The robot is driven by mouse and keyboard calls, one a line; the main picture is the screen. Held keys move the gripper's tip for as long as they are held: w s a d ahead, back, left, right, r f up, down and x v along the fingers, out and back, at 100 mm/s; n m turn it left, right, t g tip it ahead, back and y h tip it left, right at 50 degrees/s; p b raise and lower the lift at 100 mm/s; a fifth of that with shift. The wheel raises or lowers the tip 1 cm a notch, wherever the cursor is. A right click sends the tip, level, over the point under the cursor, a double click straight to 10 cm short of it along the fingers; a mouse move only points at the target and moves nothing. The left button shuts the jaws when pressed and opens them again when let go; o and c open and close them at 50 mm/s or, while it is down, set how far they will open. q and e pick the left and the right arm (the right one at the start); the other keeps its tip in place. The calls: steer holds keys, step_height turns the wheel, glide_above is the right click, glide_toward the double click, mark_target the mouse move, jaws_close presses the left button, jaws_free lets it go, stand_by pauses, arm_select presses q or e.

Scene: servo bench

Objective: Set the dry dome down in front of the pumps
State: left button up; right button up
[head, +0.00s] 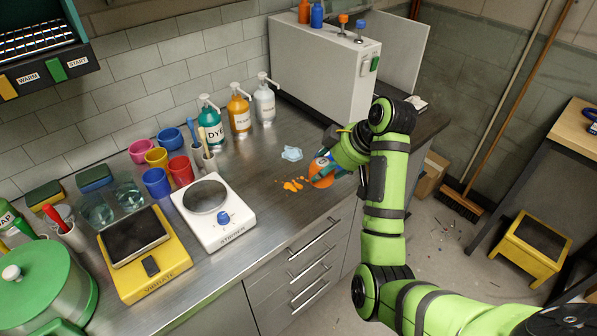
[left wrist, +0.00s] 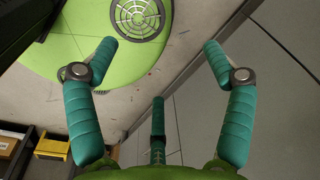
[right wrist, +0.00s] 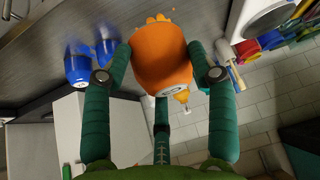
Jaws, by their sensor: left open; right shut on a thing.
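My right gripper (right wrist: 160,75) is shut on an orange rounded, dome-like thing (right wrist: 163,55). In the head view this orange dome (head: 321,176) is low over the steel bench, partly hidden by my wrist and fingers; I cannot tell if it touches the bench or is dry. Three pump bottles stand at the wall to its left: teal marked DYE (head: 211,126), orange (head: 239,115) and white (head: 264,104). An orange pump top (right wrist: 182,96) shows past the dome in the right wrist view. My left gripper (left wrist: 160,60) is open and empty, away from the bench.
Orange splatter (head: 292,185) and a pale puddle (head: 291,153) lie left of the dome. Blue things (right wrist: 78,65) are beside my right fingers. A white stirrer (head: 213,228) and several coloured cups (head: 157,182) stand further left. Bare steel (head: 255,160) lies before the pumps.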

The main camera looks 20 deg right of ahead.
mark_target(313, 168)
steer(key=w+a+f, duration=0.2)
steer(key=shift+w+a+p, duration=0.2)
steer(key=shift+w+p, duration=0.2)
steer(key=w+a+f, duration=0.2)
steer(key=w, duration=0.1)
steer(key=w+a+f+p, duration=0.1)
steer(key=w, duration=0.1)
steer(key=shift+w+a+f, duration=0.2)
steer(key=shift+f, duration=0.2)
steer(key=shift+w+a+f, duration=0.15)
steer(key=shift+w, duration=0.05)
steer(key=shift+f, duration=0.15)
step_height(313, 168, down, 3)
steer(key=shift+f+p, duration=0.15)
steer(key=shift+p, duration=0.6)
steer(key=shift+f, duration=0.3)
arm_select(q)
steer(key=r, duration=0.3)
steer(key=shift+w+d, duration=0.2)
steer(key=shift+w, duration=0.1)
arm_select(e)
steer(key=o, duration=1.1)
steer(key=shift+r, duration=0.1)
